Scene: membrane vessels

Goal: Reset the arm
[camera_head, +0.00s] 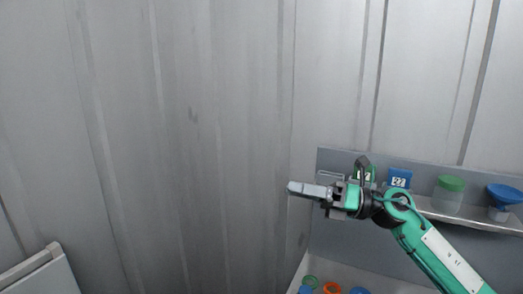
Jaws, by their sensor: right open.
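My right arm, green and black, comes in from the lower right. Its right gripper (300,188) is held raised and points left in front of the grey wall. The gripper is open, seen nearly edge-on, and nothing shows between its fingers. My left gripper is not in view.
A grey shelf (470,217) at the right bears a blue numbered block (398,179), a green-lidded jar (448,194) and a blue funnel-like vessel (503,196). Coloured rings, one orange (332,288), lie below. A pale panel (40,275) stands lower left. Space left of the gripper is clear.

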